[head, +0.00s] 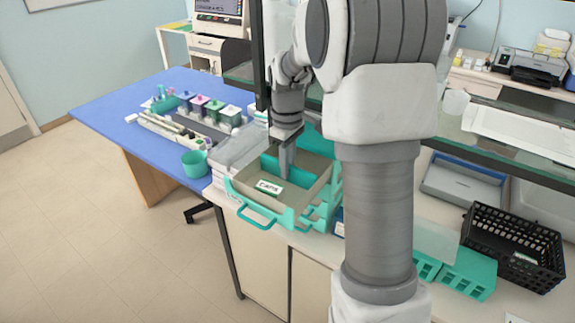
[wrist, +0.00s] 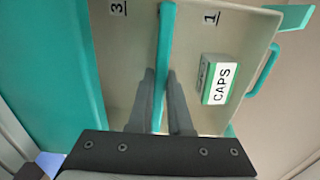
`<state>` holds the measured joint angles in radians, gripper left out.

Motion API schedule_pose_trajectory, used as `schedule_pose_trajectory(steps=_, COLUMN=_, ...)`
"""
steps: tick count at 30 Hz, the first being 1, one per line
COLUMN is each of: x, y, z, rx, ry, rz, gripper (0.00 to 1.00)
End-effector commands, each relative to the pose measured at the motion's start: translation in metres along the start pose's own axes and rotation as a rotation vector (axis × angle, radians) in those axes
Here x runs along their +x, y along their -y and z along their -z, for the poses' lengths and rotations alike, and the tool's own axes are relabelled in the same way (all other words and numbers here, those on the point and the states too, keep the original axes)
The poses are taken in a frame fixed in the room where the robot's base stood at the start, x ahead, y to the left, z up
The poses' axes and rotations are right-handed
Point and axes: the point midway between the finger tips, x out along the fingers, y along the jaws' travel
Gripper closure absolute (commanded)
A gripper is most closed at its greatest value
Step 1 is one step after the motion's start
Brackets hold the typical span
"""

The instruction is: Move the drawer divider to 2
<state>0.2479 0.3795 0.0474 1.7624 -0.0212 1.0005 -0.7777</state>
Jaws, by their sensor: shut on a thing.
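The teal drawer divider (wrist: 166,50) stands in a beige-floored drawer (wrist: 133,70). In the wrist view it runs between a "3" label (wrist: 118,8) on its left and a "1" label (wrist: 211,18) on its right. No "2" label shows. My gripper (wrist: 161,78) has one finger on each side of the divider and is shut on it. In the head view, my gripper (head: 287,172) reaches down into the open drawer (head: 286,217), and the divider (head: 300,177) crosses the drawer behind the CAPS box.
A white and green CAPS box (wrist: 219,80) sits in the drawer on the "1" side, close to my right finger. It also shows in the head view (head: 269,187). A teal cup (head: 194,164) stands on the blue table left of the drawer. A black basket (head: 512,248) is at the right.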

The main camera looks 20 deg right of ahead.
Motion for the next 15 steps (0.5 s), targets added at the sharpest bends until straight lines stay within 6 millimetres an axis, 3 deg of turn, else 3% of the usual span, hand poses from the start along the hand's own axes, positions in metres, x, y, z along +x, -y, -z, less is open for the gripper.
schedule_pose_trajectory(steps=9, x=-0.002, y=-0.019, z=0.000, rx=0.000, ry=-0.001, rz=-0.001, gripper=1.00)
schedule_pose_trajectory(steps=15, x=-0.001, y=-0.018, z=0.000, rx=0.000, ry=-0.002, rz=-0.001, gripper=1.00)
